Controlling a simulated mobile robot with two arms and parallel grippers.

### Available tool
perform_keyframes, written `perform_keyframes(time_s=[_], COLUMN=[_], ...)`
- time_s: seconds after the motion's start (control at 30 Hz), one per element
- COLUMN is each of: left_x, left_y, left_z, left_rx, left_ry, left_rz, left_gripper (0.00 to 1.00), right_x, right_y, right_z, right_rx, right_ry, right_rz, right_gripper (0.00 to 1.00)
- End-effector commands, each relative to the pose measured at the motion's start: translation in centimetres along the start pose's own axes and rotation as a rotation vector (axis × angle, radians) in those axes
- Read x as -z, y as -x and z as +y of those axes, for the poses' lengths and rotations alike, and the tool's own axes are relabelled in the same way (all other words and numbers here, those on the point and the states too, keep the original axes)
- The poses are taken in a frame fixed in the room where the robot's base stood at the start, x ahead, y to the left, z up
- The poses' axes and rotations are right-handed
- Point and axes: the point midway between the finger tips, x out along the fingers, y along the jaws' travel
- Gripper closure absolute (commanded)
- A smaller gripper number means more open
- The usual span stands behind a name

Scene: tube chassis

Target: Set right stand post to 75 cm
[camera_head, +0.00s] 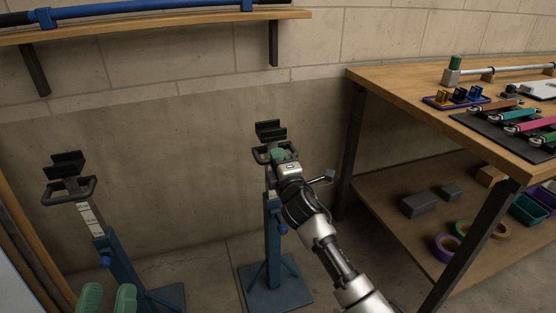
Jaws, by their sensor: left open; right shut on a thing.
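The right stand (274,245) is a blue post on a square base, with a black V-shaped cradle (270,131) and a dark handle loop (262,152) on top. My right gripper (279,156) is shut on the handle loop, just below the cradle. My forearm and gripper hide part of the upper post, and I cannot read any height mark on it. The left stand (118,262) has the same cradle and handle, with a white scale strip on its inner post.
A wooden workbench (425,98) with tools on top stands at the right; its lower shelf (390,222) holds blocks, tape rolls and bins. A wall shelf (160,22) carries a long blue tube. Open floor lies between the two stands.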

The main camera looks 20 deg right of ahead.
Motion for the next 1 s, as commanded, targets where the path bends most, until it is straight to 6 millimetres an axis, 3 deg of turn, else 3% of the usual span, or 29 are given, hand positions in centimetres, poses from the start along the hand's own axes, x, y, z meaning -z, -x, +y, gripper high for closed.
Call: perform_keyframes(time_s=[0.2,0.53,0.57,0.7,1.0], left_x=[-1.4,-1.6,-1.6,-1.6,-1.6], left_y=[0.1,0.2,0.2,0.2,0.1], left_z=[-0.3,-0.3,-0.3,-0.3,-0.3], left_rx=[0.006,0.007,0.007,0.007,0.007], left_ry=[-0.005,-0.006,-0.006,-0.006,-0.005], left_rz=[-0.128,-0.138,-0.138,-0.138,-0.139], left_gripper=[0.57,0.57,0.57,0.57,0.57], right_x=[0.0,0.0,0.0,0.0,0.0], right_y=[-0.1,-0.1,-0.1,-0.1,0.1], right_z=[0.6,0.5,0.5,0.5,0.5], right_rx=[0.002,0.002,0.002,0.003,0.003], right_ry=[0.000,0.000,0.000,0.000,0.000], right_rz=[0.001,0.000,0.000,0.000,0.000], right_gripper=[1.00,1.00,0.79,0.59,0.59])
